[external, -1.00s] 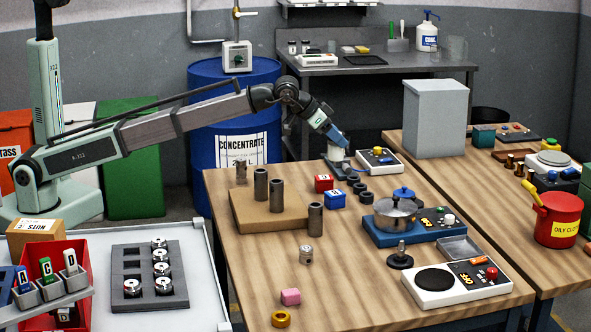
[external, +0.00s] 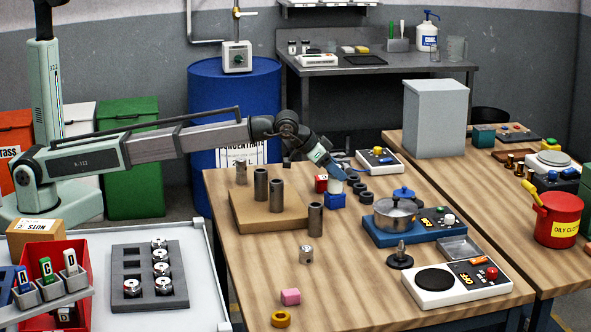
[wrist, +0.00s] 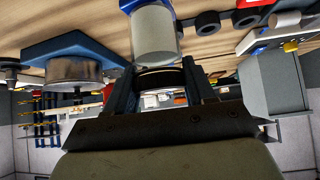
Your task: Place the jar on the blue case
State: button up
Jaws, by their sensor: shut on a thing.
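The jar (external: 334,186) is a pale cylinder, with a dark lid visible in the wrist view, where the jar (wrist: 156,36) extends beyond my fingers. My gripper (external: 338,174) is shut on the jar's lid end; the wrist view shows a finger on each side of the lid (wrist: 162,80). The blue case (external: 335,201) is a small block on the wooden table, directly below the jar. It shows partly behind the jar's base in the wrist view (wrist: 133,4). The jar's base meets the case's top in the picture; I cannot tell whether they touch.
A red case (external: 321,183) stands just behind and left of the blue one. Several dark rings (external: 361,189) lie to the right. A wooden block with grey cylinders (external: 268,211) is at left, and a pot (external: 395,212) on a blue unit is at right.

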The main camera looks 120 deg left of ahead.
dwell(0.3)
jog(key=o, duration=1.2)
jog(key=shift+f, duration=0.1)
jog(key=v, duration=1.2)
